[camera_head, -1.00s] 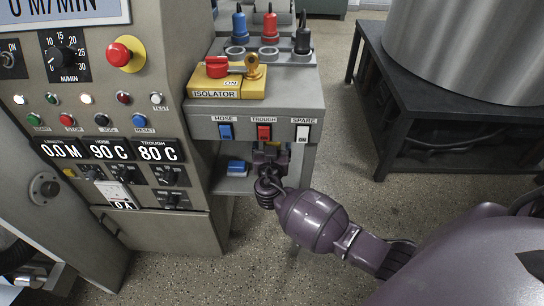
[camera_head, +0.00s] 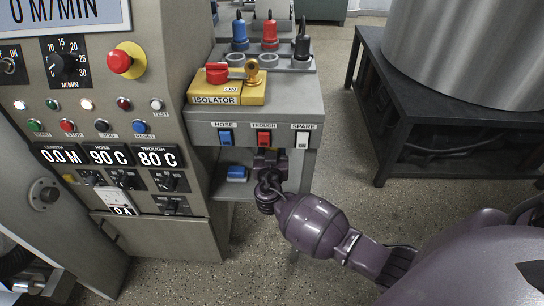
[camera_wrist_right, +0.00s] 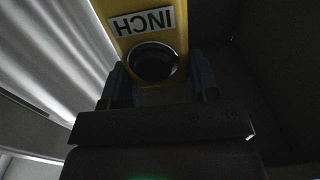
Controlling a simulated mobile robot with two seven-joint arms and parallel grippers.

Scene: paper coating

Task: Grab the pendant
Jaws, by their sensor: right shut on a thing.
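The pendant (camera_wrist_right: 157,68) is a yellow box labelled INCH, upside down in the right wrist view, with a round black button or recess. My right gripper (camera_wrist_right: 158,82) is shut on it, with one dark finger on each side of its end. In the head view, my right gripper (camera_head: 270,160) is under the front edge of the grey bench, below the TROUGH switch. Only a sliver of yellow shows there; the pendant is mostly hidden. My left gripper is not in view.
The grey bench (camera_head: 305,105) carries a yellow isolator box (camera_head: 215,98), HOSE, TROUGH and SPARE switches and several coloured plugs. A blue item (camera_head: 237,173) lies on its lower shelf. The control cabinet (camera_head: 165,235) stands left; a dark table (camera_head: 395,120) with a metal drum stands right.

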